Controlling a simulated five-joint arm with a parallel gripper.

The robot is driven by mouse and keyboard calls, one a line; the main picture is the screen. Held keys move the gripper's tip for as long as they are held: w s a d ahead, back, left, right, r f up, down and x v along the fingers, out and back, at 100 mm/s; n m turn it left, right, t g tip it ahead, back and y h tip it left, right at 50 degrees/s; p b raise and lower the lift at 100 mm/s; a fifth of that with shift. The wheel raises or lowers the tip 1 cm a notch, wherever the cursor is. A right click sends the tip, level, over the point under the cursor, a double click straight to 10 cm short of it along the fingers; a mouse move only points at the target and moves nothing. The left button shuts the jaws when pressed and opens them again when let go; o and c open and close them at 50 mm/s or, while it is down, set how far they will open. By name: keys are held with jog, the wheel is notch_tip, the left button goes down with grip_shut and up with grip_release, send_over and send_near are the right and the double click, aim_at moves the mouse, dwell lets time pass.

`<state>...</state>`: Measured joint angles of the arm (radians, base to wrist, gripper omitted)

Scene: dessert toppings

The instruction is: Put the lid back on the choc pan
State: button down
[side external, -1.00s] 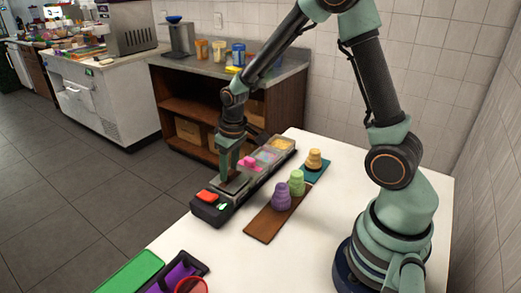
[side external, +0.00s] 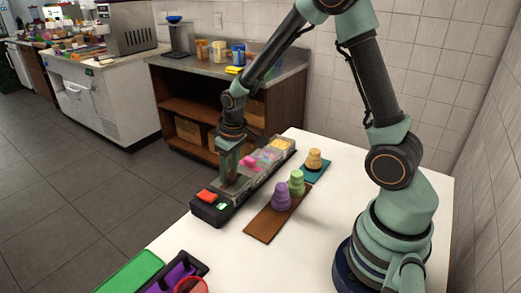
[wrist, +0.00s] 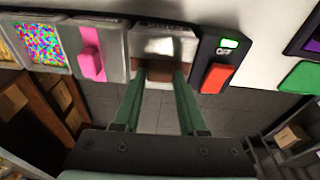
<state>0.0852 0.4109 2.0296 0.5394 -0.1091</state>
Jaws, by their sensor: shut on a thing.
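My gripper (wrist: 157,85) is shut on the brown handle (wrist: 158,72) of the choc pan's lid. It also shows in the side view (side external: 228,182), upright above the near end of the row of topping pans. The pale, see-through lid (wrist: 165,46) lies under the fingers, at the pan position beside the black end box. In the side view the fingers hide much of it, and I cannot tell whether it is fully seated. The chocolate inside is not clearly visible.
A neighbouring pan has a pink handle (wrist: 91,65); beyond it is a pan of coloured sprinkles (wrist: 38,45). The black end box has a red switch (wrist: 215,78). Purple (side external: 281,196) and green (side external: 297,182) stacks stand on a brown board (side external: 263,224).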

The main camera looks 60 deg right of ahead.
jog(key=shift+f, duration=0.1)
dwell(0.8)
grip_release()
jog(key=shift+r, duration=3.5)
grip_shut()
jog(key=shift+f, duration=0.7)
